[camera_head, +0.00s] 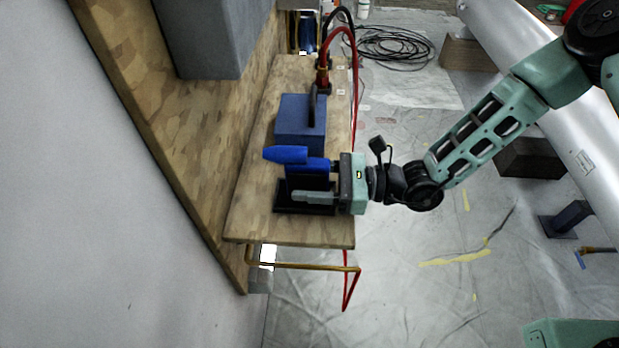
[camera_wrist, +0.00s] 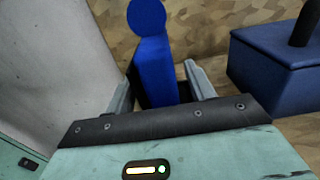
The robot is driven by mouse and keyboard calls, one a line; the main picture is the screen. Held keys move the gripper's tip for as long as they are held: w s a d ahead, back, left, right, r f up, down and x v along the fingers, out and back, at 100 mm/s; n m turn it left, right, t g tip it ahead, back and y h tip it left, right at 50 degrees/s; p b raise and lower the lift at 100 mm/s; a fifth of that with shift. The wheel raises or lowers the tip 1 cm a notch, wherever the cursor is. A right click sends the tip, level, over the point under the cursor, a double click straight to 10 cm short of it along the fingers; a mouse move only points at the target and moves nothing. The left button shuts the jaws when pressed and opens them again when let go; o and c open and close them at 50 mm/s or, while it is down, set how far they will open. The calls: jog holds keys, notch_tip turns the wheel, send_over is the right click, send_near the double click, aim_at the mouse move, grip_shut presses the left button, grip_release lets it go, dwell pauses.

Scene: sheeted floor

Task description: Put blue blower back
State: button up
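The blue blower (camera_head: 286,155) is upright at the near part of the wooden shelf, its rounded top pointing left. Its lower part is at a black holder (camera_head: 300,209) on the shelf; whether it is fully seated is hidden. My gripper (camera_head: 312,178) reaches in from the right, with a finger on either side of the blower. In the wrist view, the blower (camera_wrist: 152,65) stands between the spread fingers of my gripper (camera_wrist: 158,72). A gap shows beside the right finger, so the gripper looks open around it.
A dark blue box with a black handle (camera_head: 301,122) stands just behind the blower on the wooden shelf (camera_head: 245,205). A wooden back panel (camera_head: 190,120) and a grey box (camera_head: 205,40) are at the left. Red hose (camera_head: 353,80) runs along the right edge.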

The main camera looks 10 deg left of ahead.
jog(key=d+b, duration=0.1)
jog(key=d, duration=1.1)
jog(key=s+r+n+g+h, duration=0.3)
jog(key=s+n+g+h, duration=0.15)
jog(key=s+n, duration=0.2)
jog(key=s+r+n+g+h, duration=0.3)
jog(key=s+n+h, duration=0.3)
jog(key=n, duration=0.2)
jog(key=s+d+r+n+t+h, duration=0.2)
jog(key=d+r+n+t+h, duration=0.4)
jog(key=n, duration=0.4)
jog(key=shift+s+d+r+t+h, duration=0.3)
jog(key=shift+s+d+t+h, duration=0.25)
jog(key=shift+t, duration=0.7)
jog(key=shift+w+d+n, duration=0.1)
jog(key=shift+w+n, duration=0.05)
jog(key=shift+n, duration=0.1)
notch_tip(320, 180, up, 4)
jog(key=p, duration=0.3)
jog(key=shift+f, duration=0.2)
